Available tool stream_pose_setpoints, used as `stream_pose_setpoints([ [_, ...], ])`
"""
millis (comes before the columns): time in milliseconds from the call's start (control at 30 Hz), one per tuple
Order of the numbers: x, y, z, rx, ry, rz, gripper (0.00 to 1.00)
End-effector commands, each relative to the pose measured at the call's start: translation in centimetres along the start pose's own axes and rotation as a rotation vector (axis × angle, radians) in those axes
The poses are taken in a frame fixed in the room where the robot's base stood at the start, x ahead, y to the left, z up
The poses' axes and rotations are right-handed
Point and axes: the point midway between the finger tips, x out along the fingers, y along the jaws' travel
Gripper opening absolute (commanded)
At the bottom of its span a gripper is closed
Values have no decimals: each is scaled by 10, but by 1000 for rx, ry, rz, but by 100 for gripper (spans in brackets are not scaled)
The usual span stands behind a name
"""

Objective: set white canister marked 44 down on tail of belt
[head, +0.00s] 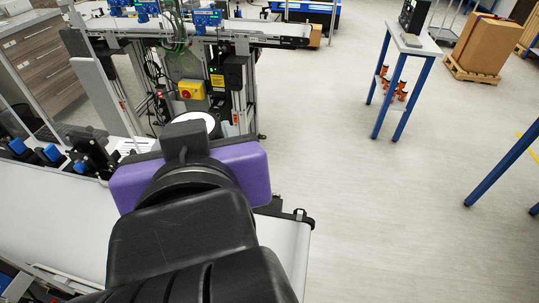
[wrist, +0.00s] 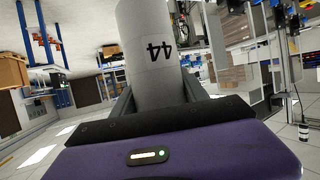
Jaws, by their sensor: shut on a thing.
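The white canister marked 44 (wrist: 150,45) is between the dark fingers of my gripper (wrist: 158,92) in the wrist view. The fingers are shut on its sides, and its number appears upside down. In the head view only a small white part of the canister (head: 209,121) shows beyond my purple gripper body (head: 245,172); the fingers are hidden there. The white belt (head: 50,215) runs below my arm, with one end (head: 298,240) at the right. My arm covers its middle. I cannot tell the gap between canister and belt.
Behind the gripper stands a machine frame with a yellow switch box (head: 191,90) and a second conveyor (head: 265,30). Black fixtures with blue knobs (head: 52,153) line the belt's far left side. A blue-legged table (head: 396,75) stands on open floor at right.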

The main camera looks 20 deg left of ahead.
Motion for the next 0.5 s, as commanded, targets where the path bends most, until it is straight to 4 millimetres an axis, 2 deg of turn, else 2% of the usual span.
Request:
stream_pose_setpoints([
  [167, 2, -1, 7, -1, -2, -1, 0],
  [500, 29, -1, 73, -2, -7, -1, 0],
])
